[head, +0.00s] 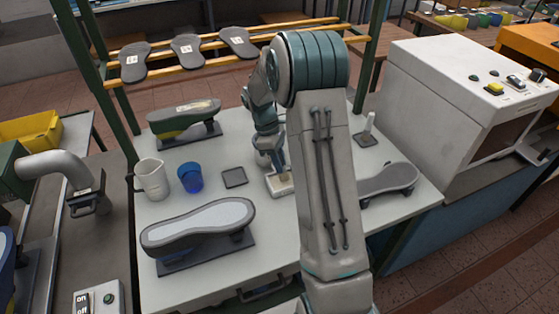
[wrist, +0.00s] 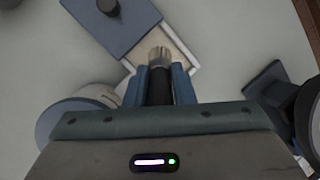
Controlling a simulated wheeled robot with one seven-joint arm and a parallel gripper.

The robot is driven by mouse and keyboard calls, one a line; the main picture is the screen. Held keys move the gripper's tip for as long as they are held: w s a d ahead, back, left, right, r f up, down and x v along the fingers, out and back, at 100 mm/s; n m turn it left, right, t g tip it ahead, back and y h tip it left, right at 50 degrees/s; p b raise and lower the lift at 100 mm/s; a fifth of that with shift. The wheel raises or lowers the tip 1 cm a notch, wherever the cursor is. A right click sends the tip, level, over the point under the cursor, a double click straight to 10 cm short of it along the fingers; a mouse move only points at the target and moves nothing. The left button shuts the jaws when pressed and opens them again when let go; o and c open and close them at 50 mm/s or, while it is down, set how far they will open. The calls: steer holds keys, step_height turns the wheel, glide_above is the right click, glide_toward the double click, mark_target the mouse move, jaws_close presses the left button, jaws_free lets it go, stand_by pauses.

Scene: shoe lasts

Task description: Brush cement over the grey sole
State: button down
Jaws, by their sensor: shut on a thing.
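A sole with a pale grey face and dark rim (head: 205,218) lies face up on a dark stand at the front left of the bench. A plainer grey sole-shaped piece (head: 388,180) is at the right, partly behind my arm. My gripper (wrist: 158,85) is shut on the dark handle of a brush, whose pale bristles (wrist: 158,55) point forward. The bristles are over a shallow cream tray (wrist: 182,52), which also shows in the head view (head: 280,187). I cannot tell whether they touch its floor. My arm hides much of the gripper in the head view.
A white jug (head: 152,179), a blue cup (head: 190,177) and a dark square pad (head: 234,177) stand left of the tray. A green-and-yellow last (head: 184,118) is behind them. A blue-grey plate (wrist: 125,35) bearing a dark knob adjoins the tray. A white machine (head: 450,100) stands right.

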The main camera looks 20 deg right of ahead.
steer(key=shift+f, duration=0.5)
stand_by(1.2)
steer(key=shift+r+p, duration=2.4)
steer(key=shift+r, duration=1.15)
